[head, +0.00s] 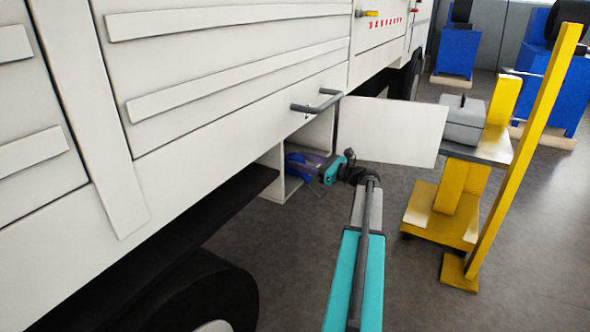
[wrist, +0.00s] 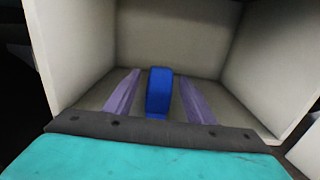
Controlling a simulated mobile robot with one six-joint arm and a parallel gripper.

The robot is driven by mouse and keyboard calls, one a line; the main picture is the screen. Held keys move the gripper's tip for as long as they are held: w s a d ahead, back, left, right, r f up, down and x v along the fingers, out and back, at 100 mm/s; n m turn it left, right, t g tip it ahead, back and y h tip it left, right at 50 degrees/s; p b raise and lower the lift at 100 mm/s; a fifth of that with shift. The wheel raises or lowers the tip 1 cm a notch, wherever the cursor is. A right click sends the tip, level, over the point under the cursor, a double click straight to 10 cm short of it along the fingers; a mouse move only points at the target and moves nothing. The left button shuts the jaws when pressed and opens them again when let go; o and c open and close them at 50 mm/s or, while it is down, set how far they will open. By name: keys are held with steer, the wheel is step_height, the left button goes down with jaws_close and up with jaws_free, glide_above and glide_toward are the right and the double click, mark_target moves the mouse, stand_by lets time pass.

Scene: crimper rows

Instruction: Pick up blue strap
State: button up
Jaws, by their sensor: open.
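The blue strap (wrist: 159,92) lies inside a white open compartment (wrist: 175,45) under the vehicle's side. In the wrist view it stands between my two purple-grey fingers, with a gap on each side. Its lower end is hidden behind the dark bar of my gripper (wrist: 158,100). In the head view the blue strap (head: 295,167) shows at the compartment's left inside, partly covered by my gripper (head: 312,168), which reaches into the opening. My gripper is open, and I see no contact with the strap.
The compartment's white door (head: 393,130) stands open to the right, above my arm. A grey handle (head: 316,102) sticks out above the opening. A yellow stand with a grey block (head: 462,122) and a yellow post (head: 525,150) are on the right. The floor between is clear.

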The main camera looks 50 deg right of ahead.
steer(key=shift+b+x, duration=0.3)
steer(key=shift+x, duration=1.1)
jaws_close()
